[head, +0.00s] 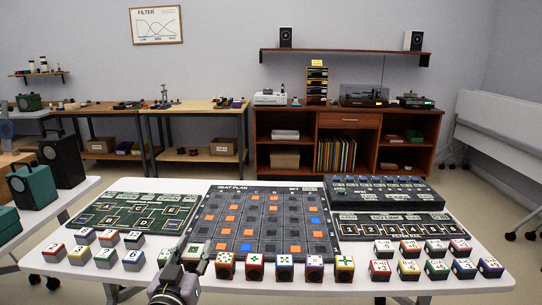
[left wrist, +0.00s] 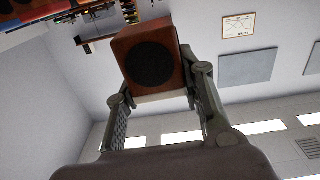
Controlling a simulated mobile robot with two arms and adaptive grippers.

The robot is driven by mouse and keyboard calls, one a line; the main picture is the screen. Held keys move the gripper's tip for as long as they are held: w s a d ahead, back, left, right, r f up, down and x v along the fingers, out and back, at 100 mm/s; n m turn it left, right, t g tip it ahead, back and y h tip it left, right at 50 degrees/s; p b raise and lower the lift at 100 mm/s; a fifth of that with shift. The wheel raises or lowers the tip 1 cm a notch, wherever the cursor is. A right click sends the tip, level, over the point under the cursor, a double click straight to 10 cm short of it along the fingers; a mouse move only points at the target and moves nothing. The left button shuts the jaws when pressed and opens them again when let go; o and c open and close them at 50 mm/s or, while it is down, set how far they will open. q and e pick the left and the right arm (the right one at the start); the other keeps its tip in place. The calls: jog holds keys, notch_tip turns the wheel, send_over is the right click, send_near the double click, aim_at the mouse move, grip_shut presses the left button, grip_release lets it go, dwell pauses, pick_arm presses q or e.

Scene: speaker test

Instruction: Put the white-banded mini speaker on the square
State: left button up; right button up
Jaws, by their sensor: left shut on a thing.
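My left gripper (head: 193,254) is shut on a small speaker at the near left edge of the grid board. In the left wrist view the speaker (left wrist: 150,58) is a red-brown box with a round black cone and a white band along its gripper-side edge, between the two fingers (left wrist: 158,92). In the head view its pale top with green marks shows between the fingers; the rest is hidden. The BEAT PLAN board (head: 262,196) has dark, orange and blue square cells. The other boards also carry outlined squares. I cannot tell which one is the square named. My right gripper is not in view.
Several mini speakers stand along the near table edge (head: 460,291), close right of my gripper (head: 255,268), at left (head: 107,257) and at right (head: 408,270). Flat panels lie left (head: 130,210) and right (head: 392,227). A raised black unit (head: 382,192) stands behind the right panel.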

pick_arm(q)
jog(key=s+a+f+y, duration=0.1)
jog(key=s+f, duration=0.3)
jog(key=s, duration=0.3)
jog(key=s+f, duration=0.3)
jog(key=s, duration=0.5)
notch_tip(320, 180, up, 15)
jog(key=p, duration=1.6)
jog(key=s+f, duration=0.2)
jog(key=s, duration=0.5)
jog(key=shift+s+a+f+b, duration=0.15)
jog(key=shift+f+b, duration=0.1)
jog(key=shift+b, duration=0.05)
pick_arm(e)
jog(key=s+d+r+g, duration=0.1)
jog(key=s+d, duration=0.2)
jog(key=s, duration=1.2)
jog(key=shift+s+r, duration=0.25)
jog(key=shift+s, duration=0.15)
